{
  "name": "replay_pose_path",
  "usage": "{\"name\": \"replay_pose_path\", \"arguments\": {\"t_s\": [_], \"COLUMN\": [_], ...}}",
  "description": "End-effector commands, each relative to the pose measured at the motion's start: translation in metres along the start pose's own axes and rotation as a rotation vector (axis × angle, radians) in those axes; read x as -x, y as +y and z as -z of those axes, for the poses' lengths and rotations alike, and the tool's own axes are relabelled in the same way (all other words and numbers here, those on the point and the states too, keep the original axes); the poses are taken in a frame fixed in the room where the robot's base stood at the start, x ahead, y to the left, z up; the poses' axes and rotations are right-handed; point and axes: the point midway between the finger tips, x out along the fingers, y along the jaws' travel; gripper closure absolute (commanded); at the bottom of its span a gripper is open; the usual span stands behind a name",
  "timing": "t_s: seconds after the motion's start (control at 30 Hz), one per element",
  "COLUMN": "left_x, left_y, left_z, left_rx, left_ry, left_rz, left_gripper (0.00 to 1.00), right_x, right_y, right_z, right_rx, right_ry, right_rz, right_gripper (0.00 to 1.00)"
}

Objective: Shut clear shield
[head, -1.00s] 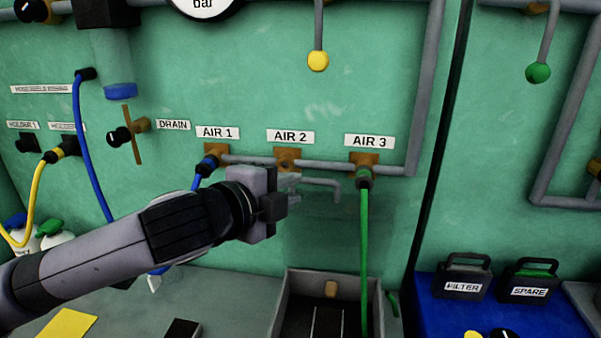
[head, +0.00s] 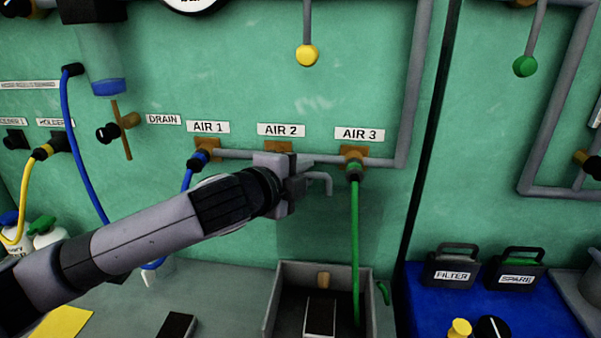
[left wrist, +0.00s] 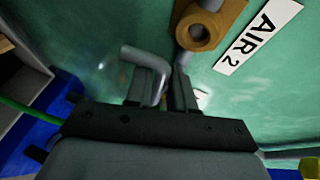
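The clear shield (head: 325,222) is a faint see-through panel against the green wall, above the grey open bin. Its edges are hard to make out. A grey bent handle (head: 328,183) shows just right of my left gripper (head: 305,184) in the head view. The left wrist view shows this handle (left wrist: 138,54) at the fingertips, one leg running down by the gap between the fingers. The fingers (left wrist: 168,85) stand slightly apart. I cannot tell whether they touch the handle. My right gripper is in neither view.
A green hose (head: 355,240) hangs from the AIR 3 port into the open bin (head: 272,300), close right of the handle. A blue hose (head: 187,180) hangs from AIR 1 behind my left arm. The FILTER box (head: 450,268) sits on a blue top at right.

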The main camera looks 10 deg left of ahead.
Motion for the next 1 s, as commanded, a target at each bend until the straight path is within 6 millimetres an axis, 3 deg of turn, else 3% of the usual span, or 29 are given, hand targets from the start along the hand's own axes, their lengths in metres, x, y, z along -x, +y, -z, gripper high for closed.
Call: {"name": "replay_pose_path", "arguments": {"t_s": [0.1, 0.17, 0.57, 1.0], "left_x": [0.000, 0.000, 0.006, 0.047], "left_y": [0.000, 0.000, 0.006, 0.037], "left_z": [0.000, 0.000, 0.003, 0.020], "left_rx": [0.000, 0.000, -0.011, -0.099], "left_ry": [0.001, 0.001, 0.002, 0.004], "left_rz": [0.000, 0.000, 0.027, 0.248], "left_gripper": [0.80, 1.00, 1.00, 1.00], "right_x": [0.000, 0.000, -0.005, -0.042], "right_y": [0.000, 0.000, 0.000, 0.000], "right_z": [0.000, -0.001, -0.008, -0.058], "right_rx": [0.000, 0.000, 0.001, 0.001], "right_ry": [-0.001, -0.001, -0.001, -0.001], "right_rz": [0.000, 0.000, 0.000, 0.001], "right_gripper": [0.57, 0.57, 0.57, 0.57]}}
